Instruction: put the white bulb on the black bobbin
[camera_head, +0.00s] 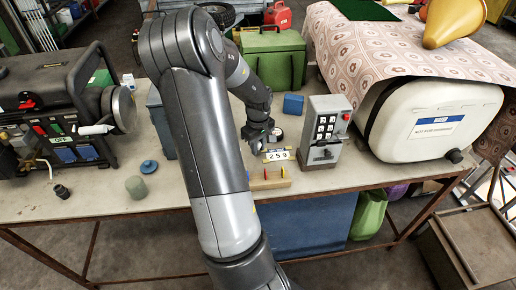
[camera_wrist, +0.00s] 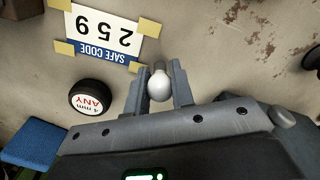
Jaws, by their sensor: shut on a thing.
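In the wrist view, the white bulb (camera_wrist: 159,88) is between the two fingers of my gripper (camera_wrist: 157,75), which is shut on it. Its rounded end faces the camera. A black round piece with a white top label (camera_wrist: 90,97), which looks like the black bobbin, sits on the worktop to the left of my fingers, apart from them. Nothing is visible on its top. I cannot make out the bulb there.
A "259" safe code card (camera_head: 278,155) lies close to my gripper. A green box (camera_head: 275,60) is behind. A generator (camera_head: 55,110) stands at left. A grey-green cylinder (camera_head: 136,187) is near the front edge.

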